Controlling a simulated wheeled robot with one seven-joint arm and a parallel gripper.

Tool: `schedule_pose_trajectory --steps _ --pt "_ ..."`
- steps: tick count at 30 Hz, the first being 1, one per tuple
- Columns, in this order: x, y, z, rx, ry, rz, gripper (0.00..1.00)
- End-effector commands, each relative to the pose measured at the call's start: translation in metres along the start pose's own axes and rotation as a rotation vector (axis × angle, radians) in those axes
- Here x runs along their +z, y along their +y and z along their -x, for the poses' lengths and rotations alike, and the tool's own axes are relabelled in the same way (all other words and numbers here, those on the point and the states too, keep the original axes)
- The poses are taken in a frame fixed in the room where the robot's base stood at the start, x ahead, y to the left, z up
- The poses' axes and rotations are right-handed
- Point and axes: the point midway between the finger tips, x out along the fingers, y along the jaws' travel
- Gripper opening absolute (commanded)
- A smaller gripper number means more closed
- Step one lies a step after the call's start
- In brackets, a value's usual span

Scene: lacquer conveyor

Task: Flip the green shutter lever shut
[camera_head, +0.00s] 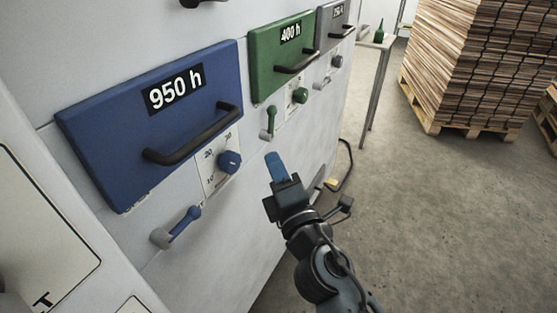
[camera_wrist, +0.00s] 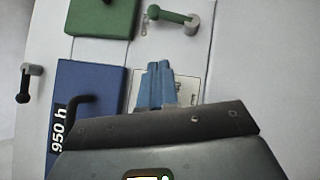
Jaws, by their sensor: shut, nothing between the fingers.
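The green shutter lever (camera_head: 271,120) is on the white machine front, below and left of the green dial. Its green handle points up from a grey pivot at its lower end. In the wrist view the green lever (camera_wrist: 172,15) is at the top, with its grey pivot at its right end. My gripper (camera_head: 274,158) is below the lever in the head view, apart from it. Its blue fingers are together and empty. The gripper also shows in the wrist view (camera_wrist: 158,66), in front of a white dial plate.
A blue door marked 950 h (camera_head: 100,130), with a black handle, a blue dial knob (camera_head: 229,162) and a blue lever (camera_head: 186,222), is on the left. The green 400 h door (camera_head: 265,65) is above the green lever. Open concrete floor (camera_head: 430,220) lies to the right.

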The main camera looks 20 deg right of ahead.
Motion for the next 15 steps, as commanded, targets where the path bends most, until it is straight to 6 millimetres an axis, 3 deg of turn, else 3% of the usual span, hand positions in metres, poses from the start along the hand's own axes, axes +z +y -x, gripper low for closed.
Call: schedule_pose_trajectory --steps 11,15 --pt "0.001 0.003 -0.075 0.001 -0.001 0.001 0.0" --pt "0.018 0.003 -0.088 -0.001 -0.002 0.0 0.0"
